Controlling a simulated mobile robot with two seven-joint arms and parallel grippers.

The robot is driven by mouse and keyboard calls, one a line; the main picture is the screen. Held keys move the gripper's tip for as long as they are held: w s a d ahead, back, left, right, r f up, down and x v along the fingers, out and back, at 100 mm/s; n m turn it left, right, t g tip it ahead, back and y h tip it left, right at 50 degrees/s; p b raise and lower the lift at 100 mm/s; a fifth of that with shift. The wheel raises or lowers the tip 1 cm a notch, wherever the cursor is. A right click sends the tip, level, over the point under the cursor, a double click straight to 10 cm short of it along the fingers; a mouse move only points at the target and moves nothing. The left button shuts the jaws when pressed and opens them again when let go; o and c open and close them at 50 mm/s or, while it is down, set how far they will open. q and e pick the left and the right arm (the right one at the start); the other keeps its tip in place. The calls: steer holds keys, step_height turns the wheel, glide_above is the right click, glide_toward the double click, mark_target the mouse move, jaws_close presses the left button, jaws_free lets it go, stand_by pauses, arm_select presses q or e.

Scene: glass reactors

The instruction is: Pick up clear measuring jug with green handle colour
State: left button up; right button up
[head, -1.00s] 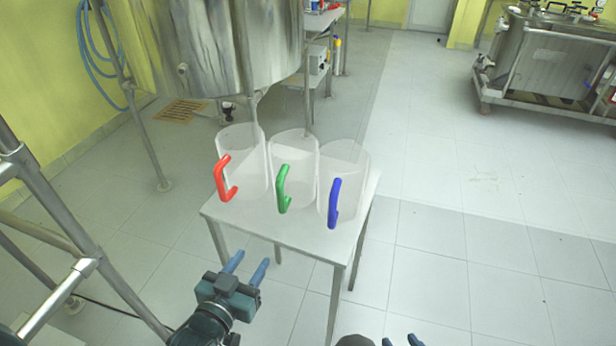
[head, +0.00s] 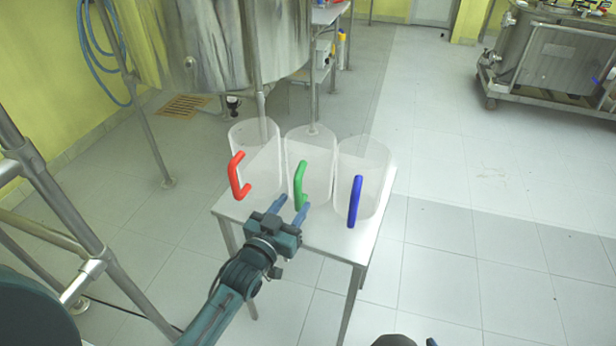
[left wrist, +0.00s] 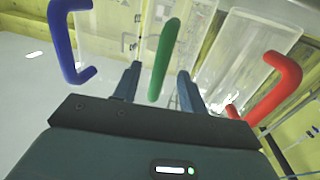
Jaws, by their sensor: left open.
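The clear measuring jug with the green handle (head: 316,172) stands upright on the small white table, in the middle of a row of three. Its green handle (head: 299,188) faces my left arm. My left gripper (head: 291,206) is open and empty, with its fingertips close to the lower part of that handle. In the left wrist view the green handle (left wrist: 163,62) appears between the two open fingers (left wrist: 157,82). I cannot tell how deep it sits between them. Only a small tip of my right gripper (head: 432,342) shows at the bottom edge; its jaws are cut off.
The red-handled jug (head: 264,160) stands to the left and the blue-handled jug (head: 370,180) to the right, both close beside the green one. The small white table (head: 318,240) has a bare front strip.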

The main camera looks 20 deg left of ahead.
mark_target(307, 176)
arm_select(q)
steer(key=shift+w+d, duration=0.15)
steer(key=shift+w, duration=0.75)
steer(key=shift+w+d, duration=0.2)
steer(key=shift+w, duration=0.7)
steer(key=shift+w+d, duration=0.15)
steer(key=shift+w, duration=0.75)
steer(key=shift+c, duration=0.4)
jaws_close()
steer(key=shift+r, duration=0.1)
